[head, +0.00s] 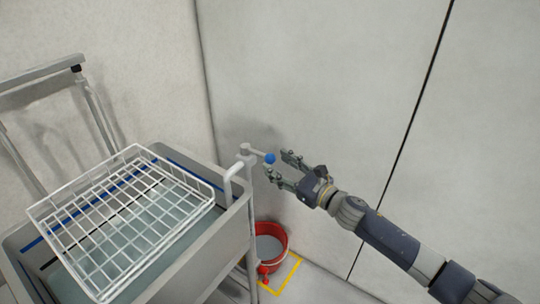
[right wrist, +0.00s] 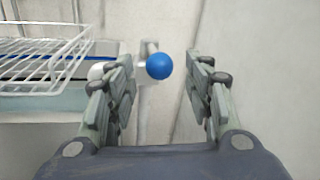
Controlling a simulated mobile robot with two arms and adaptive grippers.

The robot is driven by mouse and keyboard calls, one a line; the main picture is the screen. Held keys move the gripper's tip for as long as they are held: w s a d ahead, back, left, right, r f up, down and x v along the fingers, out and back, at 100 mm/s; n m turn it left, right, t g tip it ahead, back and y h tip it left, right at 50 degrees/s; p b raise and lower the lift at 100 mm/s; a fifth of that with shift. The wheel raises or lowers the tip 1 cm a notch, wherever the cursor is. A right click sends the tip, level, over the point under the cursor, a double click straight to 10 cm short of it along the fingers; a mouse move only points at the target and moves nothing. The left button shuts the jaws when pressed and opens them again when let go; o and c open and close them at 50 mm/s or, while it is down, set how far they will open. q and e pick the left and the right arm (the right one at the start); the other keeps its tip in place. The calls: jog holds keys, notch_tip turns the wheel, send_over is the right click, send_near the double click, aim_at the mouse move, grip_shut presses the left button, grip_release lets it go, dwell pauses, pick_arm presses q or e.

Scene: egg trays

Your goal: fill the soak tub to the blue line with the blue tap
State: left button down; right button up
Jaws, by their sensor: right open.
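The soak tub (head: 222,236) is a grey basin at the left in the head view. It holds pale water, and a blue line (head: 200,177) shows on its inner wall above the water surface. The blue tap knob (head: 270,158) is on a white pipe with a spout (head: 230,178) at the tub's right rim. I cannot tell whether water runs. My right gripper (head: 278,166) is open at the knob. In the right wrist view the blue ball knob (right wrist: 159,66) shows between and beyond the open fingers. My left gripper is not in view.
A white wire basket (head: 62,238) lies across the tub's top. A red bucket (head: 284,236) with grey contents stands below, by a yellow floor marking (head: 289,276). Walls close off the back; a metal handle frame (head: 40,76) rises at the left.

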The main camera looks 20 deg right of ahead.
aim_at(270, 157)
jog(key=shift+p+x, duration=0.35)
jog(key=shift+x, duration=1.7)
grip_shut()
